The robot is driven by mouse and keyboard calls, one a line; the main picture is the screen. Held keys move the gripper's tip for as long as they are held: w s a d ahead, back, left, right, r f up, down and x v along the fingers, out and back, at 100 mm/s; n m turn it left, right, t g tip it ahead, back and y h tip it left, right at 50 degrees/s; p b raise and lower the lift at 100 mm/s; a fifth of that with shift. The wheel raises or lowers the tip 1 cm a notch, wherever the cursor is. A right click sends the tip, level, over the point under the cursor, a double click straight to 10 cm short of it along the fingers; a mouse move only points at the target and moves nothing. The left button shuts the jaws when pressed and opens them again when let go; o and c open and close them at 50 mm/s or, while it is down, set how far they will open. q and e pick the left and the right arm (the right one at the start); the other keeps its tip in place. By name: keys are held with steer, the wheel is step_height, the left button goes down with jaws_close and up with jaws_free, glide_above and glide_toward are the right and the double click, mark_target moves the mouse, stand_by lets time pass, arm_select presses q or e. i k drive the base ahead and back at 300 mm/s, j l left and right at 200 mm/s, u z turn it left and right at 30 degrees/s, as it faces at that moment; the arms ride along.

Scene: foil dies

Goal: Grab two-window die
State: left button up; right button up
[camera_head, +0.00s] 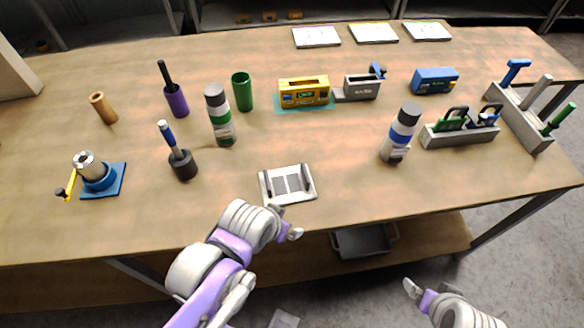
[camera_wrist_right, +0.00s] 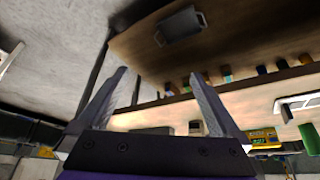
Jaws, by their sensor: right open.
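A white plate with two grey window-like panels and two dark upright handles (camera_head: 302,198) lies flat near the front middle of the table; it fits the two-window die. It also shows at the right of the right wrist view (camera_wrist_right: 298,103). My left gripper (camera_head: 287,222) is at the table's front edge, just below the plate, apart from it. Its fingers look spread and hold nothing visible. My right gripper (camera_head: 412,288) is in front of the table, low and right of the plate. In the right wrist view (camera_wrist_right: 158,85) its fingers are apart and empty.
A yellow box (camera_head: 304,92) on a green mat stands behind the plate. A white-and-green bottle (camera_head: 219,116) and dark brush pot (camera_head: 183,165) stand left; a white-and-blue bottle (camera_head: 400,134) and grey tool rack (camera_head: 460,137) right. A grey bin (camera_head: 362,240) sits below the tabletop.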

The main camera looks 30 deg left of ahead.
mark_target(291, 185)
steer(key=k+l+u, duration=0.1)
steer(key=u, duration=0.3)
steer(key=k+l+u, duration=0.15)
steer(key=l+u, duration=0.2)
steer(key=k+l+u, duration=0.1)
steer(key=u, duration=0.3)
steer(key=i, duration=0.4)
steer(key=j+u, duration=0.05)
steer(key=j, duration=0.05)
